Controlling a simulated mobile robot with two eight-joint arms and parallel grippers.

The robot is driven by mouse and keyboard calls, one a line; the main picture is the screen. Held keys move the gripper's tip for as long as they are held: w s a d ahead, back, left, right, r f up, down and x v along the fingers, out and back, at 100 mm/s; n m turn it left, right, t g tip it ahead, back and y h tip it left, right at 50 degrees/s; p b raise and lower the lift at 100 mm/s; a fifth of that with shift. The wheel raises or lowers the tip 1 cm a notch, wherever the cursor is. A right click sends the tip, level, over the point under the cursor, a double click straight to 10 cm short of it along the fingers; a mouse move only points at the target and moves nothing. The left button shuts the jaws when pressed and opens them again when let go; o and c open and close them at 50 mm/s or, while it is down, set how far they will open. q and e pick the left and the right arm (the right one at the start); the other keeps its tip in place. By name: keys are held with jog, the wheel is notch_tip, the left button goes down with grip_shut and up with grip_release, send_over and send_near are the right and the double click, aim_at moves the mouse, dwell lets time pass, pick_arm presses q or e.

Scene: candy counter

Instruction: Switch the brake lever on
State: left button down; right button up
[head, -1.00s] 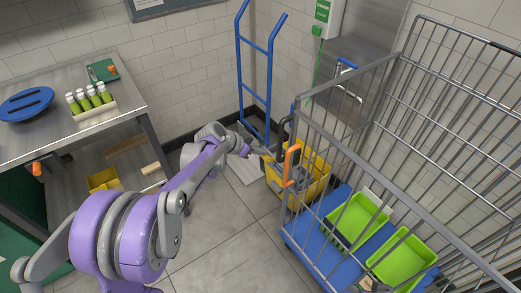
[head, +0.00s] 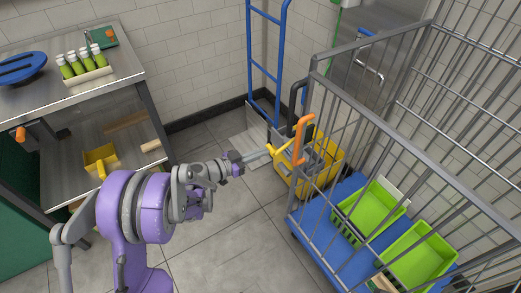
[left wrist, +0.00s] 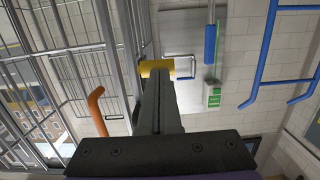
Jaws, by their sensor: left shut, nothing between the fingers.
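An orange lever (head: 301,139) stands upright at the near left corner of the wire cage trolley (head: 368,118); it also shows at the left in the left wrist view (left wrist: 97,108). I take it to be the brake lever. My left gripper (head: 266,153) is shut and empty, just left of the lever's lower end, and appears apart from it. The left gripper's fingers (left wrist: 158,108) point at a yellow bar (left wrist: 157,67) in the left wrist view; whether they touch it I cannot tell. My right gripper is out of view.
A yellow mop bucket (head: 327,165) stands behind the cage corner. A blue hand truck (head: 283,50) leans at the wall. The cage holds green crates (head: 420,254) on a blue base. A metal table (head: 120,85) with bottles stands left. The floor between is clear.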

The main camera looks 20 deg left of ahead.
pick_arm(q)
jog(key=shift+w+d+f+b, duration=0.1)
jog(key=shift+w+f+b, duration=0.1)
jog(key=shift+f, duration=0.3)
jog(key=shift+w+d+f+b, duration=0.1)
jog(key=shift+d+f+b, duration=0.1)
jog(key=shift+f, duration=0.3)
jog(key=shift+w+d+f+b, duration=0.1)
jog(key=shift+f+b, duration=0.1)
jog(key=shift+f, duration=0.3)
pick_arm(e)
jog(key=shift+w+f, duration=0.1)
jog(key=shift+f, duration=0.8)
